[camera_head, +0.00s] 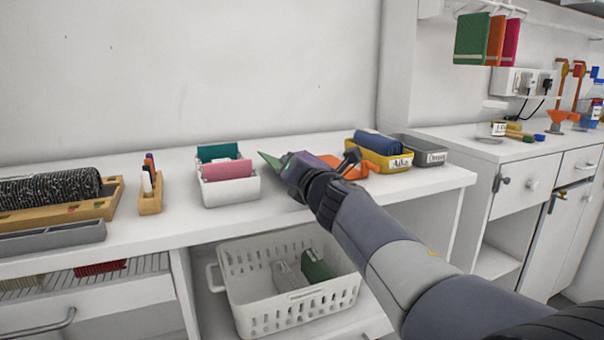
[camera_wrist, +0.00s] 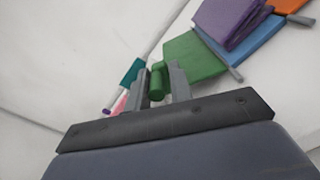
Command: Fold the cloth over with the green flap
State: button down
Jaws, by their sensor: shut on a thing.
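The cloth lies on the white counter, with a green flap, a blue part (camera_wrist: 258,46), a purple part (camera_wrist: 228,20) lying over the blue, and an orange part (camera_wrist: 285,5). My gripper (camera_wrist: 160,82) is shut on the rolled edge of the green flap (camera_wrist: 195,60) in the wrist view. In the head view, my gripper (camera_head: 283,162) is low over the counter, and a green corner (camera_head: 270,160) shows at its tip. The orange part (camera_head: 345,166) shows beyond my wrist. My arm hides much of the cloth there.
A white bin (camera_head: 230,190) with teal and pink cloths stands left of my gripper. A yellow bin (camera_head: 378,158) with blue cloth and a grey bin (camera_head: 420,150) stand to the right. A wooden pen holder (camera_head: 150,195) is farther left. A white basket (camera_head: 290,300) sits below.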

jog(key=shift+s+a+f+n+b, duration=0.15)
jog(key=shift+a+n+b, duration=0.2)
jog(key=shift+n, duration=0.15)
jog(key=shift+s+a+f+n+b, duration=0.1)
jog(key=shift+a+f+n+b, duration=0.05)
jog(key=shift+a+n+b, duration=0.3)
jog(key=shift+f, duration=0.1)
jog(key=c, duration=1.4)
grip_release()
jog(key=shift+a, duration=0.1)
jog(key=shift+f, duration=0.1)
jog(key=shift+d, duration=0.2)
jog(key=shift+s+d, duration=0.1)
jog(key=shift+s, duration=0.15)
jog(key=p+v, duration=0.1)
jog(key=v, duration=0.9)
jog(key=shift+p, duration=0.3)
